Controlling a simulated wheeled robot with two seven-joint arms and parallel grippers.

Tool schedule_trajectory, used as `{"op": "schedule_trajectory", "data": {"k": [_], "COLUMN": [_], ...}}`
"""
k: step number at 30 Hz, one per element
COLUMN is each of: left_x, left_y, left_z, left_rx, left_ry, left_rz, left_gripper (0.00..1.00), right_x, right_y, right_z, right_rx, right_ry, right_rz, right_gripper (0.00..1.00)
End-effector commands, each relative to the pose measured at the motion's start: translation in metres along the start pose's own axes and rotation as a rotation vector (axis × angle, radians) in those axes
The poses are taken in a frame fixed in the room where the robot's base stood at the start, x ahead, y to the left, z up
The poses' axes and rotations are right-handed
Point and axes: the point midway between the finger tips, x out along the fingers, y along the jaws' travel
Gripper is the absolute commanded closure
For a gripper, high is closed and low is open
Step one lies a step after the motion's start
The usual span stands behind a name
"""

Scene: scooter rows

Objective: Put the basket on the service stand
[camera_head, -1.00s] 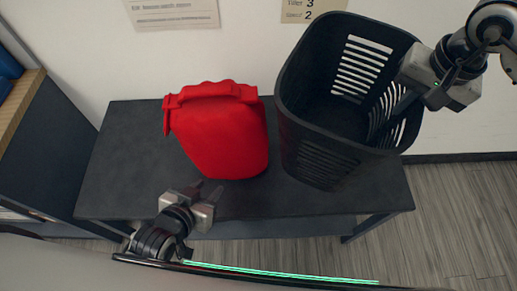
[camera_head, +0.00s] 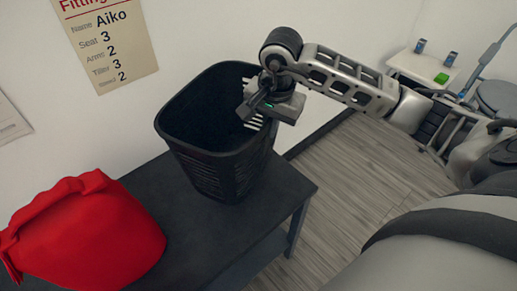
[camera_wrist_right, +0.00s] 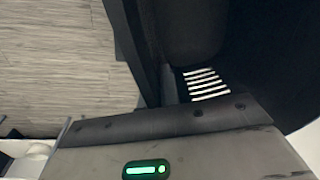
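The black basket (camera_head: 205,140) stands upright on the dark bench (camera_head: 275,195), near its right end. It is open at the top, with slots in its walls. My right gripper (camera_head: 258,105) is at the basket's right rim, against or just over it. Its fingertips are hidden, so I cannot tell whether they are closed on the rim. The right wrist view shows the basket's dark wall and pale slots (camera_wrist_right: 205,84) close to the gripper. A small white-topped stand (camera_head: 412,66) at the upper right may be the service stand. My left gripper is out of view.
A red bag (camera_head: 90,240) sits on the bench left of the basket. Wooden floor (camera_head: 365,175) is clear between bench and stand.

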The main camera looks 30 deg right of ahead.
Motion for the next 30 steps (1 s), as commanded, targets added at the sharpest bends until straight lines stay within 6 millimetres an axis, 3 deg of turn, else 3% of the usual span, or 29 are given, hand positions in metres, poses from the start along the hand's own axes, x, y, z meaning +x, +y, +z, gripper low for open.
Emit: {"op": "schedule_trajectory", "data": {"k": [3, 17, 29, 30], "left_x": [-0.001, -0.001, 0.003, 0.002], "left_y": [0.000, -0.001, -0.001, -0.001], "left_z": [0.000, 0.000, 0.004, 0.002], "left_rx": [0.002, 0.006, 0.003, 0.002], "left_ry": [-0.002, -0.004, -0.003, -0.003], "left_rz": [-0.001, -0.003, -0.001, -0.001], "left_gripper": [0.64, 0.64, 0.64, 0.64], "right_x": [0.018, 0.064, 0.070, 0.070], "right_y": [0.001, 0.006, 0.006, 0.007], "right_z": [0.001, 0.006, 0.006, 0.006], "right_rx": [0.001, 0.001, 0.000, -0.001], "right_ry": [0.001, 0.000, 0.003, 0.001], "right_rz": [-0.005, -0.007, -0.008, -0.002], "right_gripper": [1.00, 1.00, 1.00, 0.85]}}
